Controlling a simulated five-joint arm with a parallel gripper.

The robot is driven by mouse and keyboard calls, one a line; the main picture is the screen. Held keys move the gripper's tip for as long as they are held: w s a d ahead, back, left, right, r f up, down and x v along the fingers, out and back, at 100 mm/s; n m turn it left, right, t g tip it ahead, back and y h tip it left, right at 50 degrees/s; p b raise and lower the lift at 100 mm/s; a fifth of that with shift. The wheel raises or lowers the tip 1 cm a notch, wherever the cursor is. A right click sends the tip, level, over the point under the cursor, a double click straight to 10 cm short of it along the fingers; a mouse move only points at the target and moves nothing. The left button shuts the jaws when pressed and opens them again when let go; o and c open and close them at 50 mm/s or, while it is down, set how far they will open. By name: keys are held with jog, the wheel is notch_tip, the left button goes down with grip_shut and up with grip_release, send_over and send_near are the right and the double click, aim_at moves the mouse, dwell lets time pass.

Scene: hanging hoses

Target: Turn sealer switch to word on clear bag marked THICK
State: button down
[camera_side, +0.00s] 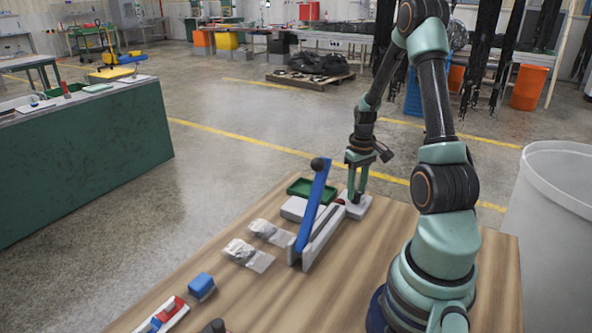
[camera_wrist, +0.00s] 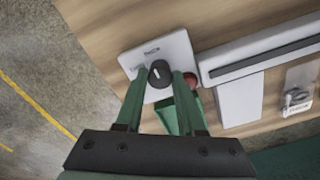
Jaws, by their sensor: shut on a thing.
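My gripper (camera_wrist: 161,79) is shut on the knob, a finger on each side.
A red part (camera_wrist: 191,80) lies close to my right finger. A white box (camera_side: 297,208) and green tray (camera_side: 307,189) are behind the sealer. A blue block (camera_side: 201,286) and red-blue items (camera_side: 165,316) lie at front left. A large white bin (camera_side: 555,240) stands right.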

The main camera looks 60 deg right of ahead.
aim_at(357, 192)
jog(key=shift+m, duration=0.4)
jog(key=c, duration=0.5)
grip_release()
notch_tip(357, 192, up, 12)
jog(key=shift+r, duration=0.1)
dwell(0.3)
